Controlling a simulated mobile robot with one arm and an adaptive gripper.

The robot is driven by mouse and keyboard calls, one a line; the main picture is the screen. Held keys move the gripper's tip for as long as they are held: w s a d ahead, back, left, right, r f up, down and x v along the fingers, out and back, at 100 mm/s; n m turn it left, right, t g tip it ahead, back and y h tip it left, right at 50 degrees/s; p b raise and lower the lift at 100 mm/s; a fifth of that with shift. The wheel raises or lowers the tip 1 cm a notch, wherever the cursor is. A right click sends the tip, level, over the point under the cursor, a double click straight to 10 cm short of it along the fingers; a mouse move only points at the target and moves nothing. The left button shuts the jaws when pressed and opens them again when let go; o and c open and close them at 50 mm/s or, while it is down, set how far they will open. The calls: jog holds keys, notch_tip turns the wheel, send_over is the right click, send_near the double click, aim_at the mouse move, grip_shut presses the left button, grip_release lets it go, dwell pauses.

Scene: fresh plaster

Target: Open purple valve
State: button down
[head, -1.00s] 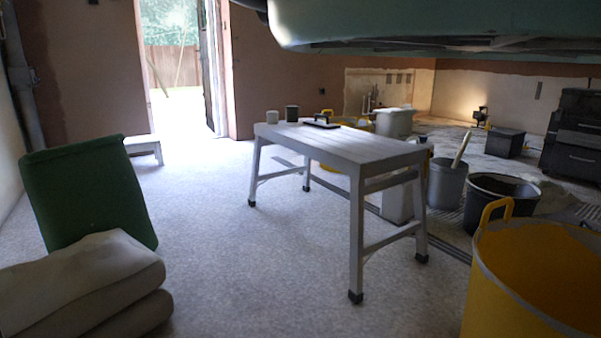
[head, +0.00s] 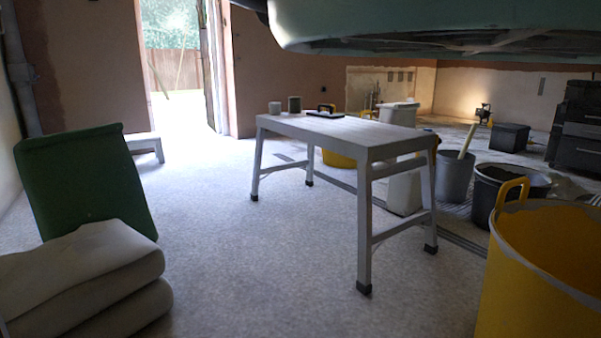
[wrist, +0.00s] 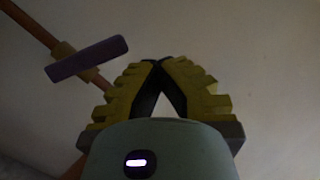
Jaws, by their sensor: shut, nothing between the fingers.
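The purple valve (wrist: 88,58) shows in the wrist view at the upper left, as a bar-shaped handle on a copper-coloured pipe (wrist: 36,28). The handle lies across the pipe, tilted up to the right. The pipe runs down to the right and passes out of sight behind my gripper. My gripper (wrist: 158,64) has yellow-and-black fingers with their tips together and nothing between them. It appears just right of the handle, apart from it in the picture; the depth between them is hard to judge. Neither valve nor gripper is seen in the head view.
A white bench (head: 345,130) carries cups and a dark flat item. A yellow tub (head: 500,290) and a dark bucket (head: 510,185) stand right. A green padded thing (head: 85,185) and stacked bags (head: 85,275) are left. The pale floor (head: 230,260) between is clear.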

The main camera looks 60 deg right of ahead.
jog(key=shift+w+f+m+t+h, duration=0.4)
jog(key=shift+w+f+m+h, duration=0.75)
jog(key=shift+f, duration=2.35)
jog(key=shift+w+f+m+t+h, duration=0.5)
jog(key=shift+f+m+h, duration=1.15)
jog(key=shift+f, duration=1.85)
jog(key=s+a, duration=0.2)
jog(key=s, duration=0.1)
jog(key=shift+s+m+y, duration=0.2)
jog(key=shift+m+y, duration=0.1)
jog(key=c, duration=1.5)
grip_release()
jog(key=shift+w+d+r+p, duration=0.3)
jog(key=shift+w+d+r, duration=0.15)
jog(key=shift+w, duration=0.15)
jog(key=shift+c, duration=0.2)
jog(key=shift+o, duration=0.7)
jog(key=shift+w+r, duration=0.1)
jog(key=shift+w, duration=0.05)
jog(key=o, duration=0.5)
jog(key=shift+a+r, duration=0.1)
jog(key=shift+r, duration=0.05)
jog(key=shift+c, duration=0.2)
jog(key=shift+r, duration=0.1)
